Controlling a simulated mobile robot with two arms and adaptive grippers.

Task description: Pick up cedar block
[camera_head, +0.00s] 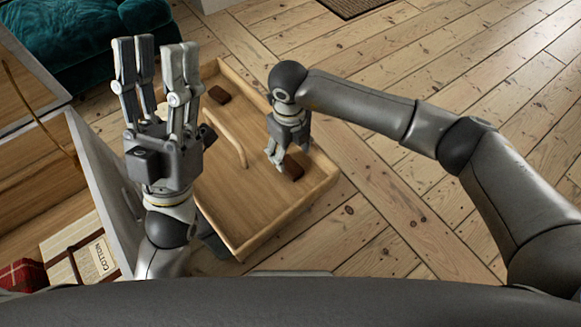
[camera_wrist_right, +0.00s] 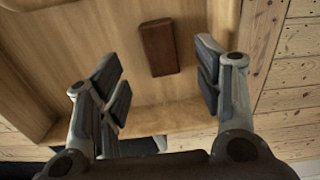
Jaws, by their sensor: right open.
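A dark reddish-brown block (camera_head: 293,170), which looks like the cedar block, lies flat in the right part of a shallow wooden tray (camera_head: 234,246). My right gripper (camera_head: 283,160) points down just over it and partly hides it in the head view. In the right wrist view the block (camera_wrist_right: 159,47) shows whole, ahead of the open, empty fingers (camera_wrist_right: 160,75) and between their lines, not gripped. A second small dark brown block (camera_head: 219,95) lies near the tray's far end. My left gripper (camera_head: 158,55) is raised with fingers upward, open and empty.
A curved wooden handle (camera_head: 228,135) rises from the middle of the tray. A grey-sided cabinet (camera_head: 95,180) with boxes inside stands at the left. A teal cushioned seat (camera_head: 80,35) is at the back left. Bare floorboards (camera_head: 430,60) are free at the right.

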